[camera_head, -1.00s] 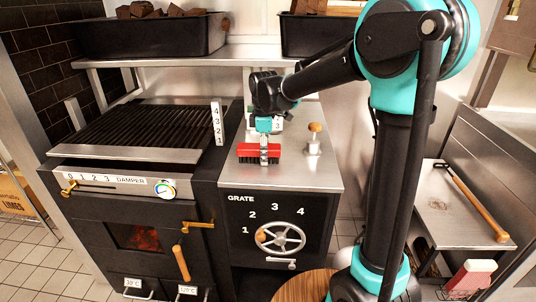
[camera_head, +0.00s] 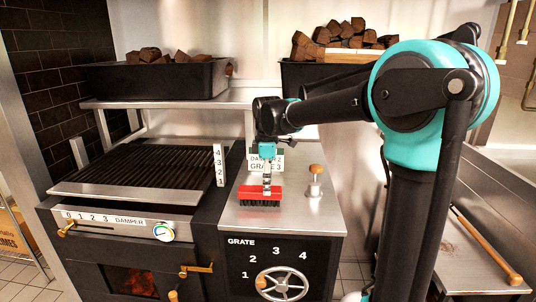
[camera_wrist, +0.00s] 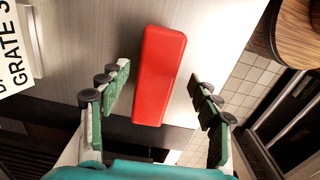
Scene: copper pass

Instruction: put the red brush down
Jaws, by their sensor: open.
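The red brush (camera_head: 261,194) has dark bristles and rests bristles down on the steel top (camera_head: 300,218) right of the grill. Its red back also shows in the wrist view (camera_wrist: 159,72). My gripper (camera_head: 267,186) is right above the brush in the head view. In the wrist view my gripper (camera_wrist: 160,88) is open, with a green-padded finger on each side of the brush and a visible gap on both sides.
A steel post with a wooden knob (camera_head: 315,180) stands just right of the brush. A label card (camera_head: 266,162) stands behind it. The grill (camera_head: 150,165) is to the left. Bins of dark chunks (camera_head: 160,80) sit on the shelf above.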

